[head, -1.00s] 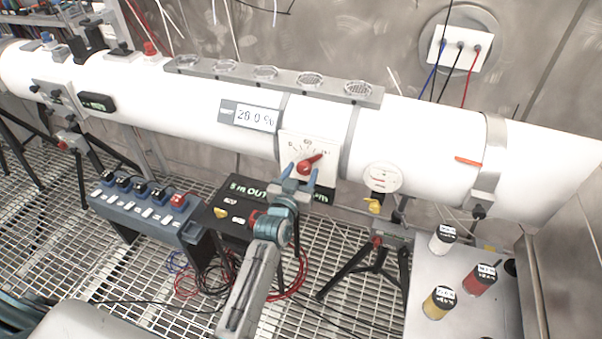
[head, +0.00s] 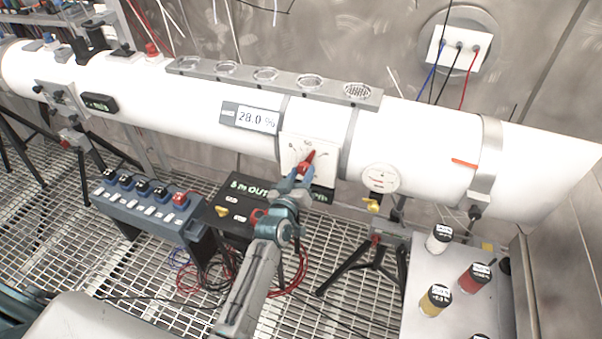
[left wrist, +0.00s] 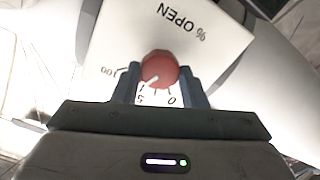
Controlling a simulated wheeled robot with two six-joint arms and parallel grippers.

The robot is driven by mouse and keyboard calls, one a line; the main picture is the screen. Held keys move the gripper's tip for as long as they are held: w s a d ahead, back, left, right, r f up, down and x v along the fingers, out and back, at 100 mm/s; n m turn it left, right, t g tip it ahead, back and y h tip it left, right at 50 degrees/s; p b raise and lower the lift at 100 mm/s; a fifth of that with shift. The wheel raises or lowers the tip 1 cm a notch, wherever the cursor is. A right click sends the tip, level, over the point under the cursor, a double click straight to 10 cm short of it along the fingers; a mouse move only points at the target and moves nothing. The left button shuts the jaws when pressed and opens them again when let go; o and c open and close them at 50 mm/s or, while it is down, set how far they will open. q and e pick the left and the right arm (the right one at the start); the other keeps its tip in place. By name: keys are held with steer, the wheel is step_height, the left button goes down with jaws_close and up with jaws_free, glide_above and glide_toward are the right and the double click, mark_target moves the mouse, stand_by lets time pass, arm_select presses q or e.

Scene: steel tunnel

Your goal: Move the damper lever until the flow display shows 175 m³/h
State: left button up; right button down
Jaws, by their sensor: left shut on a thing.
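The red damper lever (head: 309,158) sits on a white dial plate (head: 330,145) on the white duct. In the head view it points up and slightly right. My left gripper (head: 303,172) is shut on it, with blue fingers on both sides. In the left wrist view the red knob (left wrist: 160,70) is between the fingers, and the plate (left wrist: 215,40) reads "% OPEN". A display (head: 256,118) left of the plate reads 28.0 %. A black box with green lettering (head: 245,187) stands below, partly hidden by my arm; I cannot read a flow value. My right gripper is out of view.
A round gauge (head: 380,179) hangs right of the dial. A blue switch box (head: 150,205) stands on the grating at left. Several capped jars, one red (head: 476,278), stand on a grey table at right. Loose cables lie below the duct.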

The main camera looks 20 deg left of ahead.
arm_select(q)
steer(key=o, duration=1)
steer(key=shift+c, duration=0.2)
steer(key=shift+s, duration=0.1)
steer(key=shift+s+f, duration=0.15)
steer(key=shift+s, duration=0.05)
steer(key=s+b, duration=0.4)
steer(key=s, duration=0.6)
steer(key=shift+s+a, duration=0.15)
